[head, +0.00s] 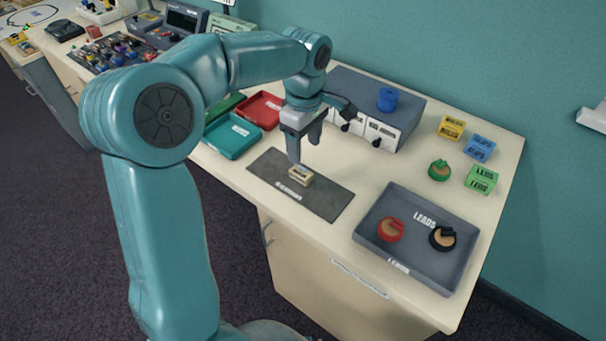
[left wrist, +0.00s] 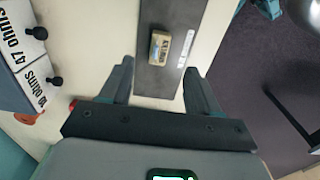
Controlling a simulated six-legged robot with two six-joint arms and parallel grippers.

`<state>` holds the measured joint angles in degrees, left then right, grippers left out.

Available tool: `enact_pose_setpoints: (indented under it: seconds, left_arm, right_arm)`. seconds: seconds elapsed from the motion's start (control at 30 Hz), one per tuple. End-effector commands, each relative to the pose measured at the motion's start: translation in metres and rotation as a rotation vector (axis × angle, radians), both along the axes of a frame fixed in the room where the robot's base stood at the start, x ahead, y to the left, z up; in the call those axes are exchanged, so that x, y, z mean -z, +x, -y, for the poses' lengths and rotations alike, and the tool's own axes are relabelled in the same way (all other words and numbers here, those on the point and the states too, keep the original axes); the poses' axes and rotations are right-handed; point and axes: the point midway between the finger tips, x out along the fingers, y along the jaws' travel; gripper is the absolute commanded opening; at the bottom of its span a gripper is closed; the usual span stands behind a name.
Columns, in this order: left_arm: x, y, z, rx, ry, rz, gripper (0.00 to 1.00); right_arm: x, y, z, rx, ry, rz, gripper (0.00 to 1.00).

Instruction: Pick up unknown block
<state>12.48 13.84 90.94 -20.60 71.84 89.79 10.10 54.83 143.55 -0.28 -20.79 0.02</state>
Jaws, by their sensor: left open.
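The unknown block (head: 301,175) is a small beige block with a darker top, lying on the dark grey mat (head: 325,199) on the bench. It also shows in the left wrist view (left wrist: 159,47), on the mat (left wrist: 172,20) beside a white label. My left gripper (head: 304,151) is above the block, its jaws apart and empty. In the left wrist view the block lies ahead, between the lines of the two open fingers (left wrist: 158,70). My right gripper is not in view.
Behind the mat stands a grey drawer unit (head: 405,110) with a blue spool (head: 388,99) on top. A grey leads tray (head: 440,268) holds red and black coils. Red (head: 260,111) and teal (head: 232,137) trays lie left. Small yellow, blue and green boxes stand at right.

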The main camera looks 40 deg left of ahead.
Motion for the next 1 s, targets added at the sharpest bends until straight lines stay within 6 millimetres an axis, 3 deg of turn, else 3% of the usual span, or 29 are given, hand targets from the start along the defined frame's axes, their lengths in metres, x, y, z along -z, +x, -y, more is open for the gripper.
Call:
enact_pose_setpoints:
  seconds: [0.1, 0.33, 0.6, 0.9, 1.0]
  left_arm:
    - [0.023, -0.001, 0.0, -0.001, -0.001, -0.005, 0.62]
    - [0.041, 0.0, -0.001, -0.001, 0.001, -0.003, 0.62]
    - [0.081, 0.001, -0.005, 0.0, 0.0, -0.004, 0.62]
    - [0.087, 0.002, -0.004, 0.001, 0.0, 0.0, 0.62]
    - [0.087, 0.002, -0.005, 0.0, 0.0, 0.0, 0.29]
  right_arm:
    - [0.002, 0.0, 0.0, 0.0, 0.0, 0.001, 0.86]
    - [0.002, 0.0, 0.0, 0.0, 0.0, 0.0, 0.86]
    - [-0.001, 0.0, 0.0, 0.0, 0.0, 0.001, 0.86]
    - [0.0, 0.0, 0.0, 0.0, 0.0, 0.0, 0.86]
    - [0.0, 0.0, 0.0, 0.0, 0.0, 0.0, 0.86]
